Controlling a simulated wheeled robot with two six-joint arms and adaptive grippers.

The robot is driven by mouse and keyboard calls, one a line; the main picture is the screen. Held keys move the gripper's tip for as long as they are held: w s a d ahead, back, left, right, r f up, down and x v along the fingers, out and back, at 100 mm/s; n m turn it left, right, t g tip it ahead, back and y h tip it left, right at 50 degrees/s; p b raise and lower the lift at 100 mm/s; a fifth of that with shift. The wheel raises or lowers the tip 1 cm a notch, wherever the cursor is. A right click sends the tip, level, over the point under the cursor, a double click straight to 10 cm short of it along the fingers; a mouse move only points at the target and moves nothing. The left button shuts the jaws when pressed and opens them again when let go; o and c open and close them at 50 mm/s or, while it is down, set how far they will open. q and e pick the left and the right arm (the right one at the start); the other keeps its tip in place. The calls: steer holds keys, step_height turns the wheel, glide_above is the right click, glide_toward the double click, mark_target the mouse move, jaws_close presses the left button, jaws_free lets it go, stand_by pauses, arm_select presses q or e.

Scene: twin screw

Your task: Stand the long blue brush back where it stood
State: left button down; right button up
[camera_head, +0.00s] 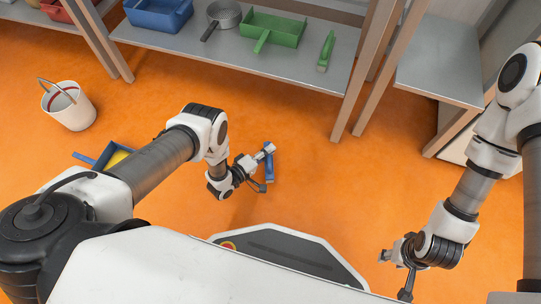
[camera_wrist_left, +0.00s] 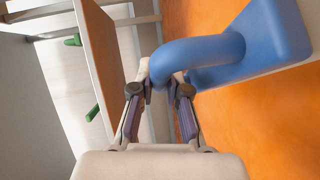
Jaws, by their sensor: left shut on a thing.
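The long blue brush (camera_head: 269,168) is in my left gripper (camera_head: 264,158), above the orange floor in the head view. In the left wrist view, my left gripper (camera_wrist_left: 162,88) is shut on the brush's curved blue handle (camera_wrist_left: 200,50). My right gripper (camera_head: 393,266) is low at the right in the head view, apart from the brush. Its fingers are too small and dark to tell open from shut.
A grey shelf (camera_head: 290,65) at the back bears a blue tray (camera_head: 158,12), a round pan (camera_head: 222,16), a green dustpan (camera_head: 272,28) and a green brush (camera_head: 326,51). A white bucket (camera_head: 70,108) stands at left. A blue and yellow object (camera_head: 112,155) is partly behind my left arm.

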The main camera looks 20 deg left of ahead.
arm_select(q)
steer(key=shift+w+d+f+b, duration=0.1)
steer(key=shift+w+f+b, duration=0.1)
steer(key=shift+f+b, duration=0.4)
steer(key=shift+w+d+f+b, duration=0.15)
steer(key=shift+f+b, duration=0.2)
steer(key=shift+f, duration=0.4)
steer(key=shift+w+d+f+b, duration=0.1)
steer(key=shift+w+f+b, duration=0.1)
steer(key=shift+f+b, duration=0.4)
steer(key=c, duration=1.2)
jaws_free()
steer(key=shift+o, duration=0.2)
steer(key=shift+s+a+r+p, duration=0.15)
steer(key=shift+s+r+p, duration=0.15)
steer(key=shift+p, duration=0.25)
steer(key=p+v, duration=0.4)
steer(key=v, duration=0.7)
steer(key=shift+s, duration=0.2)
steer(key=shift+a, duration=0.15)
